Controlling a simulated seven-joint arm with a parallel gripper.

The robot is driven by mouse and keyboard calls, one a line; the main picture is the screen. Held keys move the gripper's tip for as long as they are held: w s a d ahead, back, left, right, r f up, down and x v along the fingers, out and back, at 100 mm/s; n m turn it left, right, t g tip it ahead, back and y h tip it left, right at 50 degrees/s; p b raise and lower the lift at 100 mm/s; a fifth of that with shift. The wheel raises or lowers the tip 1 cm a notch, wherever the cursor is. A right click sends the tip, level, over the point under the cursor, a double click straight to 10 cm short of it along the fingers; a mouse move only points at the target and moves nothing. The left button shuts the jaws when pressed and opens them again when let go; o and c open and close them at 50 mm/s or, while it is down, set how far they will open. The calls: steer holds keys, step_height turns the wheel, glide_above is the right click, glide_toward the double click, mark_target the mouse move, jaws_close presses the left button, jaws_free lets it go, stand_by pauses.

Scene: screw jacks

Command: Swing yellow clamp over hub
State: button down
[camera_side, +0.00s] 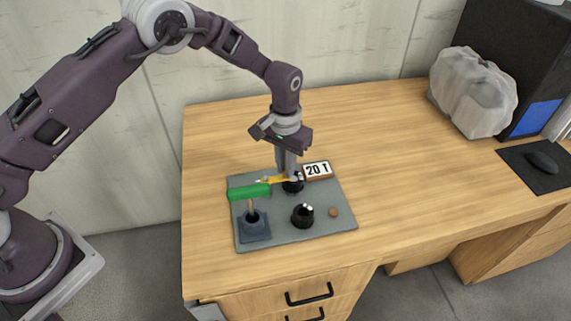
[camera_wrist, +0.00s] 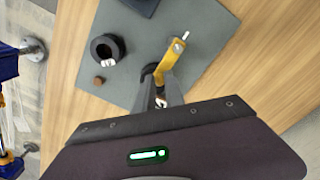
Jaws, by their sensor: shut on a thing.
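The yellow clamp (camera_side: 277,180) is a flat bar near the back of the grey plate. In the wrist view the yellow clamp (camera_wrist: 171,58) runs from between my fingers up to a white-tipped pin. My gripper (camera_side: 290,174) points down and is shut at the clamp's near end, over a black round part (camera_side: 293,187) mostly hidden by the fingers. In the wrist view my gripper (camera_wrist: 161,99) has a small white piece showing between its fingers. A black hub (camera_side: 303,216) with white bits on top stands apart, nearer the front; it also shows in the wrist view (camera_wrist: 104,50).
A green bar (camera_side: 249,192) sits on a post above a dark square block (camera_side: 254,231), left of the clamp. A brown knob (camera_side: 333,212) lies on the grey plate (camera_side: 330,230).

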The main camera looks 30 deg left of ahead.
steer(key=c, duration=1.4)
jaws_free()
step_height(320, 180, up, 7)
steer(key=shift+r, duration=0.1)
step_height(320, 180, up, 13)
steer(key=t, duration=0.1)
glide_above(264, 179)
steer(key=s+a+r+t, duration=0.2)
steer(key=s+a+r, duration=0.2)
steer(key=s+r, duration=0.55)
steer(key=s+a+t, duration=0.1)
steer(key=s+a, duration=0.1)
steer(key=s, duration=0.7)
steer(key=s+a+t, duration=0.1)
steer(key=s+a, duration=0.1)
steer(key=s, duration=0.8)
steer(key=shift+s+t, duration=0.2)
steer(key=shift+t, duration=0.1)
